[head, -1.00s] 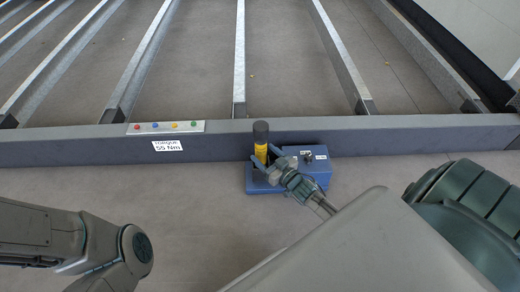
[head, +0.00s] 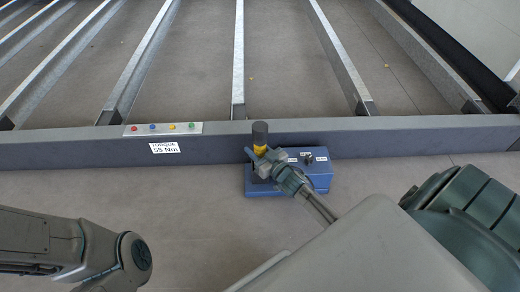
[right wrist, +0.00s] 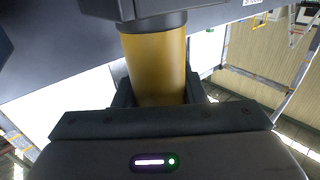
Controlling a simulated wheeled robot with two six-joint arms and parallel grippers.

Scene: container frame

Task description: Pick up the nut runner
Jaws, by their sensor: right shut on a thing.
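The nut runner (head: 260,136) stands upright at the blue base unit (head: 318,176), with a dark top and a yellow body. Its yellow body (right wrist: 157,66) fills the middle of the right wrist view, with a dark collar above it. My right gripper (head: 260,157) is shut on the yellow body, and its fingers hide the lower part of the tool. I cannot tell whether the tool's lower end touches the base. My left arm shows at the lower left in the head view; its gripper is out of view.
A dark frame beam (head: 400,137) runs across just behind the blue unit. It carries a "55 Nm" label (head: 165,147) and a strip with coloured buttons (head: 162,129). Metal cross rails (head: 239,60) extend behind it. The floor (head: 190,205) in front is mostly clear.

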